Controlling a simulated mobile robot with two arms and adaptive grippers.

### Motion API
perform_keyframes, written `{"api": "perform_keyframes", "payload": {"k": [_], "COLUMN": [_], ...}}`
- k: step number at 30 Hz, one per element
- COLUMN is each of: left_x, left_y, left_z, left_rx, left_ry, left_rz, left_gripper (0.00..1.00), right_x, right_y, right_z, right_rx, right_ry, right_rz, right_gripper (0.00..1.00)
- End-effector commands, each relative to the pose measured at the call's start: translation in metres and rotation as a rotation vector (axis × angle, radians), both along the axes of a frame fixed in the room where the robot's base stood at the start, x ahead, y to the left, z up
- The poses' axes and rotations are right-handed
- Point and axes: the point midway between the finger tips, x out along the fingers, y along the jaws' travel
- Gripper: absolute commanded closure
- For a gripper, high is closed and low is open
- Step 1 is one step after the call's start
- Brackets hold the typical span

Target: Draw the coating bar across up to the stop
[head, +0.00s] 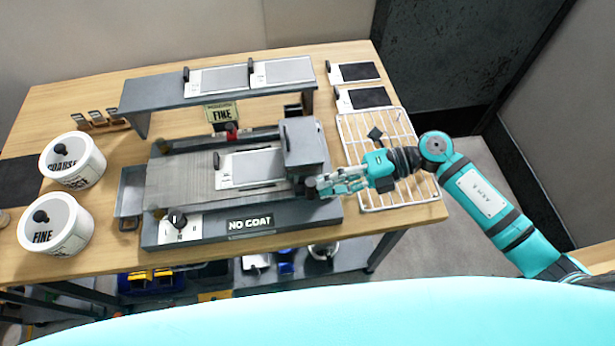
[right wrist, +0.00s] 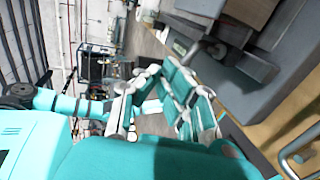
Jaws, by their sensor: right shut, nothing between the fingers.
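The coating machine has a grey ribbed bed (head: 180,178) with a pale panel (head: 251,167) lying on it. A grey block-shaped carriage (head: 304,143) stands across the bed's right end; I take it to carry the coating bar, which I cannot make out separately. A dark round knob (head: 311,187) sticks out at its front. A red piece (head: 231,131) sits on the back rail, perhaps the stop. My right gripper (head: 326,184) is shut and empty, its fingertips close beside the knob; contact is unclear. Its fingers also show in the right wrist view (right wrist: 168,103). My left gripper is out of view.
A white wire rack (head: 376,203) lies under my right wrist. A grey shelf (head: 220,91) with panels spans behind the machine. Two white tubs (head: 72,160) (head: 55,223) stand left.

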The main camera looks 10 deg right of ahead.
Motion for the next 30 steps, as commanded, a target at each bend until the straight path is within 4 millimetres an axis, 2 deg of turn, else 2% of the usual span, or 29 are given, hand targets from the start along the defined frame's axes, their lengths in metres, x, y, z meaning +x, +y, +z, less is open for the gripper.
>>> {"api": "perform_keyframes", "payload": {"k": [30], "left_x": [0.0], "left_y": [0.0], "left_z": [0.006], "left_rx": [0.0], "left_ry": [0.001], "left_rz": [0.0], "left_gripper": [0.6], "right_x": [-0.001], "right_y": [0.032], "right_z": [0.0], "right_rx": [0.0], "right_ry": [-0.001], "right_rz": [0.001], "right_gripper": [1.0]}}
